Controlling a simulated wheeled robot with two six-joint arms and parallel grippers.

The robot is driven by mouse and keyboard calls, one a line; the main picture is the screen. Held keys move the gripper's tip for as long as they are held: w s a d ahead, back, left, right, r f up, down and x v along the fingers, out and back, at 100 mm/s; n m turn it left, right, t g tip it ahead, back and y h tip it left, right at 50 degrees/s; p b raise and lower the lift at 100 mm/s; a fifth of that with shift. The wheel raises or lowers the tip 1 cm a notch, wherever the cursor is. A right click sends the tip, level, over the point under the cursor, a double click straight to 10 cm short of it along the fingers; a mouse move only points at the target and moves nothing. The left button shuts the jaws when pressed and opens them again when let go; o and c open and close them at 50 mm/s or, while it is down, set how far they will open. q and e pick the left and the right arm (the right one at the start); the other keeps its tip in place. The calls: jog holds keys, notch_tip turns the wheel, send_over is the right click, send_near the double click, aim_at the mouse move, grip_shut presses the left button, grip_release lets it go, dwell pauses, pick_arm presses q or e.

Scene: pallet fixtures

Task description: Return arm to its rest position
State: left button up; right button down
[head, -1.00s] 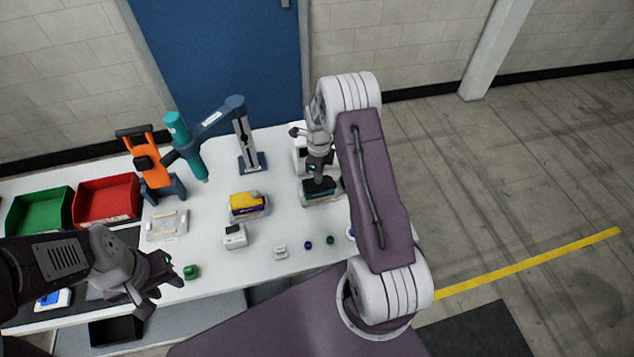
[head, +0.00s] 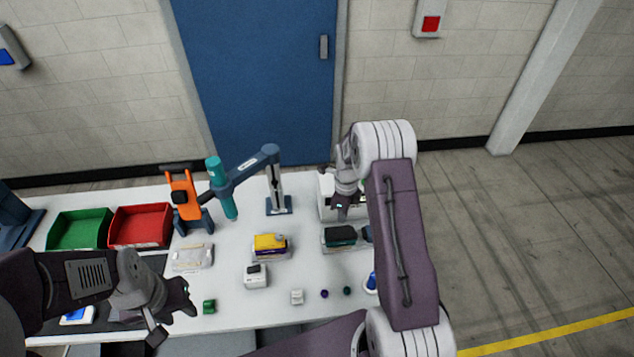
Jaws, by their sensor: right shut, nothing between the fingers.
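My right gripper (head: 342,209) points down with its fingers together and nothing in them. It hangs a little above and behind a dark teal-topped block (head: 340,235) that sits in a fixture on the white table (head: 225,265). My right arm arches in from the lower right and hides part of the table's right end. My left gripper (head: 174,312) is at the table's front left, with its fingers apart and nothing visible between them. A small green part (head: 209,306) lies just right of it.
Green (head: 80,230) and red (head: 141,226) bins, an orange device (head: 185,200) and a teal jointed stand (head: 245,175) line the back. A yellow-and-purple block (head: 270,244), a white device (head: 256,276) and small parts occupy the middle. A blue door is behind.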

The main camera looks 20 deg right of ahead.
jog(key=shift+a+f+b, duration=0.15)
jog(key=shift+f+b, duration=0.2)
jog(key=s+a+r+n+t+b, duration=0.2)
jog(key=s+a+r+n+b, duration=0.15)
jog(key=a+n+b, duration=0.45)
jog(key=s+a+f+n+b, duration=0.1)
jog(key=s+f+n+b, duration=0.1)
jog(key=s+n, duration=0.5)
jog(key=s+a+f+n+b, duration=0.1)
jog(key=s+f+n+b, duration=0.1)
jog(key=s+n, duration=0.6)
jog(key=n, duration=0.3)
jog(key=shift+a+f+n+g, duration=0.25)
jog(key=shift+a+n+g, duration=0.05)
jog(key=shift+a+g, duration=0.1)
